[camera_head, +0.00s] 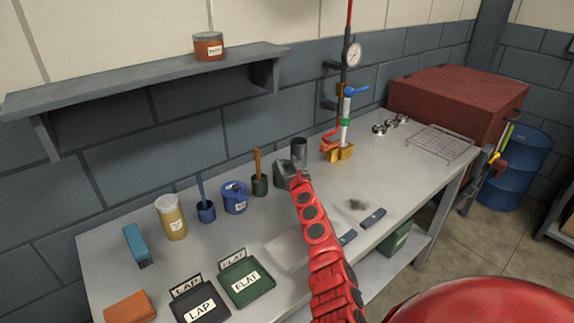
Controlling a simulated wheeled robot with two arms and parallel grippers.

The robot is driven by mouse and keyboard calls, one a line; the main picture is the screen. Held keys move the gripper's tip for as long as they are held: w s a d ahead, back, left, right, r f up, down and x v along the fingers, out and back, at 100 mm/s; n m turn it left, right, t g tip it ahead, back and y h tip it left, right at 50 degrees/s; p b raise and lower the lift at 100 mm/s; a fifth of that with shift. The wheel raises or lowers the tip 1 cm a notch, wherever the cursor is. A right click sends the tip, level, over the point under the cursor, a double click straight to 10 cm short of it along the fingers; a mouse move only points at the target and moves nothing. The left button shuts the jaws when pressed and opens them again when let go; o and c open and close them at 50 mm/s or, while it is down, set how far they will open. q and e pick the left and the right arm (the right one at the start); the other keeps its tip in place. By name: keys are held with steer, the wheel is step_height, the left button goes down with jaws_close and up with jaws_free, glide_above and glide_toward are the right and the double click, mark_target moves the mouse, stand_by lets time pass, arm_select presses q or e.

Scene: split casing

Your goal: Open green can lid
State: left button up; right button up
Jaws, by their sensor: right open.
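A dark green-grey object (282,173), which may be the green can, stands on the bench and is partly hidden by my right gripper. I cannot make out its lid. My right gripper (299,178) is open, at the end of the red arm, right beside or over this object; whether they touch is unclear. A small dark green pot (260,188) with a brown-handled brush stands just to the left. My left gripper is not in view.
A dark grey cylinder (299,149) stands just behind the gripper. A blue can (235,199), a blue pot (207,213) and a yellow shaker (172,218) stand to the left. A green FLAT tray (240,281) and a dark LAP tray (200,303) lie in front. A gauge stand (341,150) rises behind right.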

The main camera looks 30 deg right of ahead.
jaws_close()
stand_by(1.4)
